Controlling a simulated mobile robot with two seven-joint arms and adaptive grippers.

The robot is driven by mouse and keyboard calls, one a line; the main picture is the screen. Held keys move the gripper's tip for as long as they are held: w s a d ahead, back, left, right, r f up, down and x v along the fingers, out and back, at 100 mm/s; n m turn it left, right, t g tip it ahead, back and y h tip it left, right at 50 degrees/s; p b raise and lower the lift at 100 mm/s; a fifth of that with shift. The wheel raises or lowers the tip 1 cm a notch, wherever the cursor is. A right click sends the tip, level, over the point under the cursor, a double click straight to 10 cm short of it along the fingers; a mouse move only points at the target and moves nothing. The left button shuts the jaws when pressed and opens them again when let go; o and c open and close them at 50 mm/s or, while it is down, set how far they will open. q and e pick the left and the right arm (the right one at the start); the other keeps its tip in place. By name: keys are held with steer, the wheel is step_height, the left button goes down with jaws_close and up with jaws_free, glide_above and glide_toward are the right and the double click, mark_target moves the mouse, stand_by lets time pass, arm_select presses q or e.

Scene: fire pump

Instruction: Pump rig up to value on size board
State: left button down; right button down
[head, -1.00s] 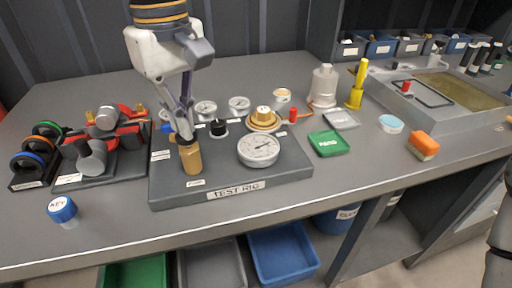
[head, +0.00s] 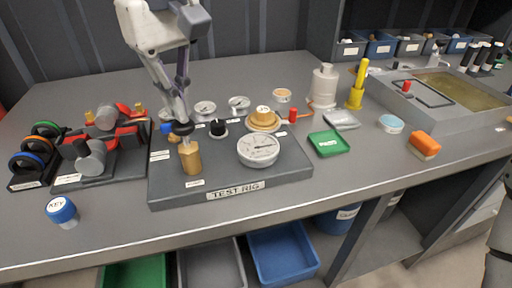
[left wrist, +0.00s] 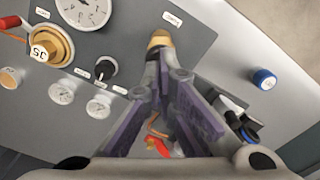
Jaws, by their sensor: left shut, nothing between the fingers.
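The test rig (head: 285,178) is a dark grey block on the bench. A brass pump cylinder (head: 191,158) stands at its front left, with a black handle (head: 182,128) raised on a rod above it. The cylinder also shows in the left wrist view (left wrist: 159,39). My left gripper (head: 181,120) is shut and empty, its fingertips right at the handle; I cannot tell if they touch. The large white gauge (head: 258,150) sits right of the cylinder; its reading is too small to tell. A gold cap marked 35 (left wrist: 45,46) sits behind it. I cannot pick out a size board. My right gripper is out of view.
Small gauges (head: 204,109) line the rig's back. Left stand a valve block (head: 98,158), coloured rings (head: 27,164) and a blue-capped KEY jar (head: 62,210). Right are a green tray (head: 328,144), an orange-topped block (head: 424,145) and a water basin (head: 455,90).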

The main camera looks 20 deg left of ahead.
arm_select(q)
steer(key=shift+r, duration=0.1)
step_height(320, 180, up, 7)
stand_by(0.5)
